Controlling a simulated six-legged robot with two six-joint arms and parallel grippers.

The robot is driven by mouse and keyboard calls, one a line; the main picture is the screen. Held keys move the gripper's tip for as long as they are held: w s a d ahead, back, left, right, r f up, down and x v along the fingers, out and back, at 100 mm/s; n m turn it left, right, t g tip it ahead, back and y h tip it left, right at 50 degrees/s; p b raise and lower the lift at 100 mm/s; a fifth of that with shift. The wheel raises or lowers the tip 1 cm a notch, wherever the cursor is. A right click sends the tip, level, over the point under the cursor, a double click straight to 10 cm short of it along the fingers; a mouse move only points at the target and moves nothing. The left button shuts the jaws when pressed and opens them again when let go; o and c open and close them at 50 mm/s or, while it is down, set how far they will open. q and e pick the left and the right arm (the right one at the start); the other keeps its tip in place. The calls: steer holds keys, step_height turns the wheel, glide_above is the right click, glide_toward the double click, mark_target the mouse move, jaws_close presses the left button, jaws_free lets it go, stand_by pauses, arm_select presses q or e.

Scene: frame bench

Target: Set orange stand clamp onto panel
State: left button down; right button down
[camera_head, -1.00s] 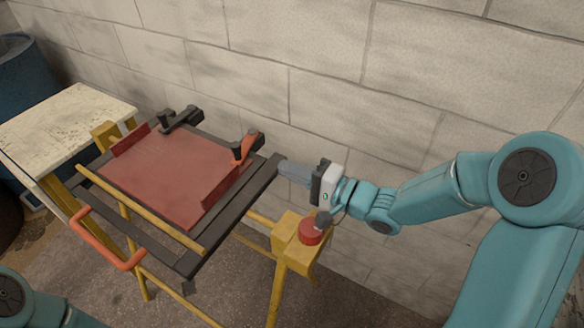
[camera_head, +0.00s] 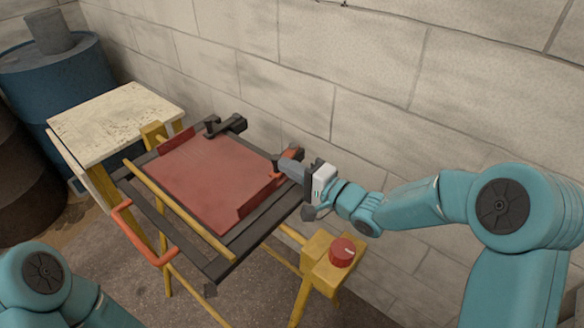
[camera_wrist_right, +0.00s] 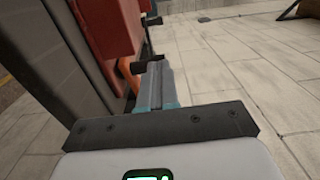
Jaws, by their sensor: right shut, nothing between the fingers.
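The red panel (camera_head: 205,180) lies tilted on a dark frame (camera_head: 262,222). The orange stand clamp (camera_head: 292,154) is at the frame's far right corner, beside the panel. My right gripper (camera_head: 283,165) is shut and empty, with its fingertips at the clamp and partly covering it. I cannot tell whether they touch. In the right wrist view the closed fingers (camera_wrist_right: 152,82) point along the side of the red panel (camera_wrist_right: 108,25), and a strip of orange clamp (camera_wrist_right: 131,84) shows beside them. My left gripper is out of view; only part of that arm shows.
A black clamp (camera_head: 226,125) sits at the frame's far edge. A yellow post with a red knob (camera_head: 342,252) stands below my right wrist. A pale table (camera_head: 115,120) and blue barrel (camera_head: 60,88) are at left. The block wall (camera_head: 380,90) is close behind.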

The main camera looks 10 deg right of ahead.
steer(key=a, duration=0.1)
steer(key=w+a, duration=0.1)
steer(key=a, duration=0.1)
steer(key=shift+w, duration=0.1)
steer(key=shift+a, duration=0.1)
steer(key=shift+r, duration=0.1)
steer(key=shift+s+d, duration=0.3)
steer(key=shift+d, duration=0.1)
steer(key=v, duration=1.5)
steer(key=shift+s+b, duration=0.3)
steer(key=shift+d, duration=0.1)
